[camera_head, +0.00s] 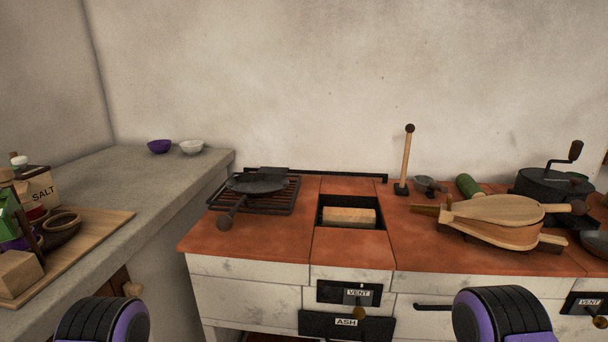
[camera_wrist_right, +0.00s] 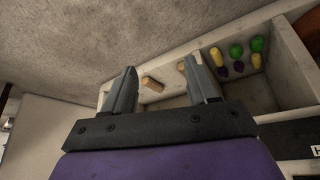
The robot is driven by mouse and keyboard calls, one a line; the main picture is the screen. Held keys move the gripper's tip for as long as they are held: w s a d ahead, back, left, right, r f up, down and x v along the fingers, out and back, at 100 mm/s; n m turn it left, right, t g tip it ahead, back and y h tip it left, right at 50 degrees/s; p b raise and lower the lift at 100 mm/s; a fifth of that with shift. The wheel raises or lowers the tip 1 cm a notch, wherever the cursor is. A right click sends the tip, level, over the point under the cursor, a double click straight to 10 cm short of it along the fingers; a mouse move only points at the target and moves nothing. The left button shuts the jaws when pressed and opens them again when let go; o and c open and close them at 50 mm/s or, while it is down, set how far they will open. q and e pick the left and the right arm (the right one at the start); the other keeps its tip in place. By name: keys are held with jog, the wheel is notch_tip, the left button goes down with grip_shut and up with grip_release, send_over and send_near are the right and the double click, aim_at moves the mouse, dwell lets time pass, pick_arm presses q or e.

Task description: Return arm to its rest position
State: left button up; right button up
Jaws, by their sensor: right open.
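My right gripper (camera_wrist_right: 159,70) shows in the right wrist view with its two grey fingers spread apart and nothing between them. It hangs over a pale compartmented bin, and a small wooden piece (camera_wrist_right: 152,84) shows in the gap beyond the fingers, apart from them. In the head view only rounded black and purple parts of my two arms show at the bottom edge. Neither gripper is in the head view, and my left gripper shows nowhere.
The stove top (camera_head: 265,240) carries a pan (camera_head: 257,184) on a grate, bellows (camera_head: 495,210) and a grinder (camera_head: 550,185). A wood block (camera_head: 348,216) sits in the stove opening. A wooden tray (camera_head: 112,226) with salt stands left.

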jog(key=s+d+f+g, duration=0.1)
jog(key=s, duration=0.4)
notch_tip(320, 180, up, 17)
jog(key=w+p, duration=0.1)
jog(key=p, duration=1.6)
